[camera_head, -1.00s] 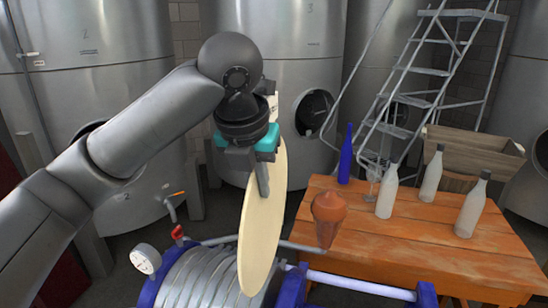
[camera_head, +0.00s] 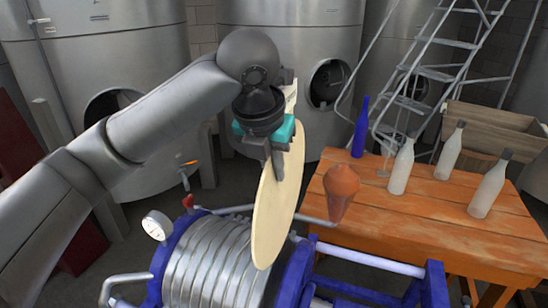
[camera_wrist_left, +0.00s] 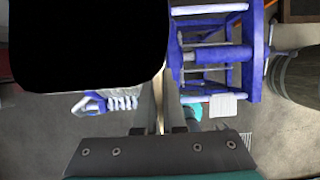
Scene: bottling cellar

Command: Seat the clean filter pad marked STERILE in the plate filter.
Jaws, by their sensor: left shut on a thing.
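My left gripper (camera_head: 275,160) is shut on the upper part of a cream, round filter pad (camera_head: 278,212), held on edge. No STERILE mark is readable on it. The plate filter has a blue frame and a stack of ribbed silver plates (camera_head: 207,262). The pad's lower edge overlaps the right end of the stack, near a blue end piece; I cannot tell whether it touches. In the left wrist view the pad is a thin edge (camera_wrist_left: 160,115) at the gripper (camera_wrist_left: 160,131), beside the filter's blue frame (camera_wrist_left: 255,50). My right gripper is out of view.
A pressure gauge (camera_head: 156,226) and a red-handled valve (camera_head: 188,201) stand at the filter's left. An orange wooden table (camera_head: 420,215) on the right carries pale bottles (camera_head: 401,168), a blue bottle (camera_head: 360,130) and a glass. A reddish-brown rounded thing (camera_head: 341,188) is near its left edge. Steel tanks stand behind.

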